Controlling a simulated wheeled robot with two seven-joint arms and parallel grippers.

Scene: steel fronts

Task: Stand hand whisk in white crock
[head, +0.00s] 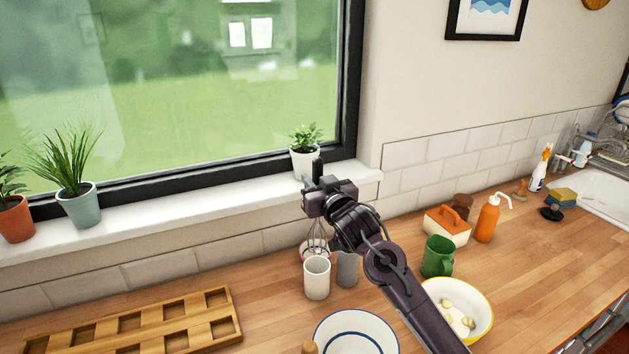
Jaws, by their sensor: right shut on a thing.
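The white crock (317,281) stands upright on the wooden counter, below my right gripper. My right gripper (316,198) is shut on the hand whisk (317,238), which hangs upright with its wire loops down. The dark end of its handle sticks up above the jaws. In the picture the loops show just above the crock's far rim; I cannot tell whether they are over the opening or behind it. My left gripper is not in view.
A grey cup (348,270) stands close right of the crock, and a reddish-white item (306,250) is partly hidden behind it. A blue-rimmed bowl (335,322) is in front. A wooden rack (130,330) lies left.

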